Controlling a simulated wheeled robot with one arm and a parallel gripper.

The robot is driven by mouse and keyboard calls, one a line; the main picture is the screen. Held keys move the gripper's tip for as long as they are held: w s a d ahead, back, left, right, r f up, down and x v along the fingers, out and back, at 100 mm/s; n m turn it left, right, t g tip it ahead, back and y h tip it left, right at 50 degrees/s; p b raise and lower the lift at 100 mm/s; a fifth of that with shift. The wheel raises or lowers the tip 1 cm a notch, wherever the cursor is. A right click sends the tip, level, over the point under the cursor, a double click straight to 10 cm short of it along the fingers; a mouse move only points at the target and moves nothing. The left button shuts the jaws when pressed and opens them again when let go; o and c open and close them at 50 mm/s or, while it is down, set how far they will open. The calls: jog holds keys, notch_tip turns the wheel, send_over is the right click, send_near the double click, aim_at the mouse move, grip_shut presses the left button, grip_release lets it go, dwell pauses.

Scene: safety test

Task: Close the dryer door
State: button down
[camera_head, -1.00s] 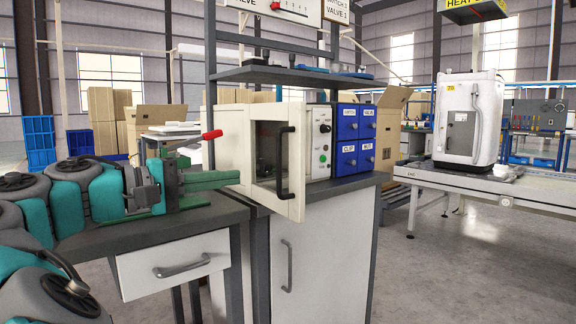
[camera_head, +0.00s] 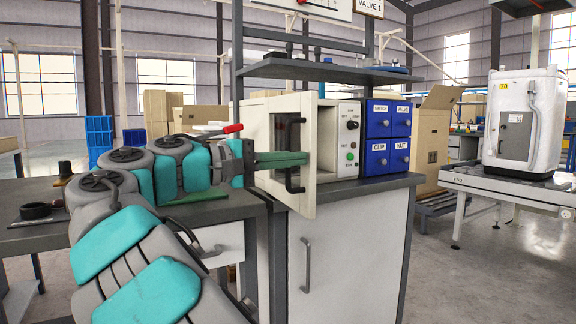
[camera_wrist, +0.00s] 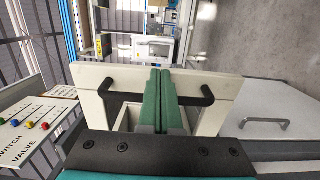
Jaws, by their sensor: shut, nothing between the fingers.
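The dryer is a white box on the bench, and its white-framed door (camera_head: 309,185) stands open with a window and a black handle (camera_head: 289,186). In the wrist view the door frame (camera_wrist: 88,75) spans the middle, with the handle (camera_wrist: 205,94) across its window. My gripper (camera_head: 305,158) is shut and empty, its green fingers level with the door window. In the wrist view my gripper (camera_wrist: 160,74) overlaps the middle of the handle and hides part of it. I cannot tell whether the fingers touch the door or handle.
A control panel (camera_head: 349,140) and blue drawers (camera_head: 388,137) stand right of the door. A shelf (camera_head: 325,71) hangs above. A white cabinet (camera_head: 345,250) is below. A white machine (camera_head: 520,120) stands on a conveyor at right, with clear floor before it.

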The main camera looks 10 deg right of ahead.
jog(key=shift+w+d, duration=0.1)
jog(key=shift+d, duration=0.2)
